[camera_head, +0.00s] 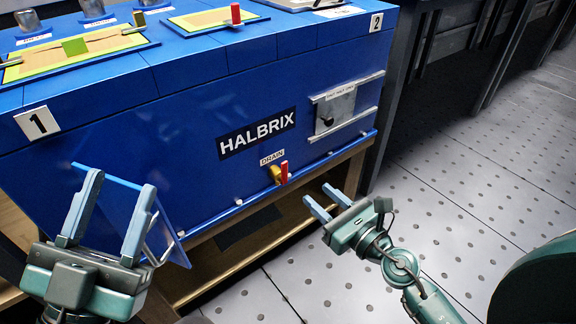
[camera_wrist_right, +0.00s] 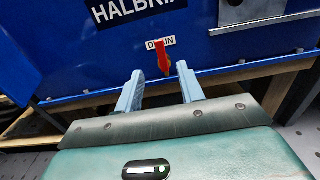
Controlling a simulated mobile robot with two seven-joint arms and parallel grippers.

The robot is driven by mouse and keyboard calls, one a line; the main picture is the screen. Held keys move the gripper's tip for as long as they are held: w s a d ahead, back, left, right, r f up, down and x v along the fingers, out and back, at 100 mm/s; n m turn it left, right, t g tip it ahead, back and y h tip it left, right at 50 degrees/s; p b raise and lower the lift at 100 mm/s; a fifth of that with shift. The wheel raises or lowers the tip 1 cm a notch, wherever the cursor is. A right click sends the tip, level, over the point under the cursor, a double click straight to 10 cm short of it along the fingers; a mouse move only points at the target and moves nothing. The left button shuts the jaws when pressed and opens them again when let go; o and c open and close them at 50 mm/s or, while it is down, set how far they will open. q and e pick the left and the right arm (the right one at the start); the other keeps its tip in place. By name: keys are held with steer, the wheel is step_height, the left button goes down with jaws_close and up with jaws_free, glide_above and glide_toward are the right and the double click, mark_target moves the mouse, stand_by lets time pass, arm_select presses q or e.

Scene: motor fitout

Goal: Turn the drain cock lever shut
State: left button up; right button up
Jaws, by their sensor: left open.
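The drain cock has a red lever (camera_head: 284,172) on a brass-yellow body (camera_head: 275,175), low on the front of the blue bench under a DRAIN label (camera_head: 272,157). The lever stands roughly upright in the head view. In the right wrist view the red lever (camera_wrist_right: 163,57) shows just beyond and between my fingertips. My right gripper (camera_head: 318,195) is open and empty, below and right of the lever, apart from it; it also shows in the right wrist view (camera_wrist_right: 159,74). My left gripper (camera_head: 120,184) is open and empty at the lower left.
A blue panel (camera_head: 122,200) stands out from the bench front behind my left gripper. A metal plate with a dark knob (camera_head: 337,110) sits between rails, right of the HALBRIX sign (camera_head: 257,132). A wooden frame (camera_head: 330,180) runs beneath the bench. The grey floor (camera_head: 460,190) at right is clear.

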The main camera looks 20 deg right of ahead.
mark_target(285, 166)
steer(key=x, duration=0.9)
steer(key=shift+w+a, duration=0.15)
steer(key=shift+w, duration=0.2)
arm_select(q)
steer(key=shift+f+n+y, duration=0.3)
steer(key=shift+f, duration=0.05)
arm_select(e)
steer(key=shift+w+a, duration=0.15)
steer(key=shift+w, duration=0.35)
steer(key=shift+c, duration=0.5)
arm_select(q)
steer(key=shift+f, duration=0.15)
arm_select(e)
jaws_close()
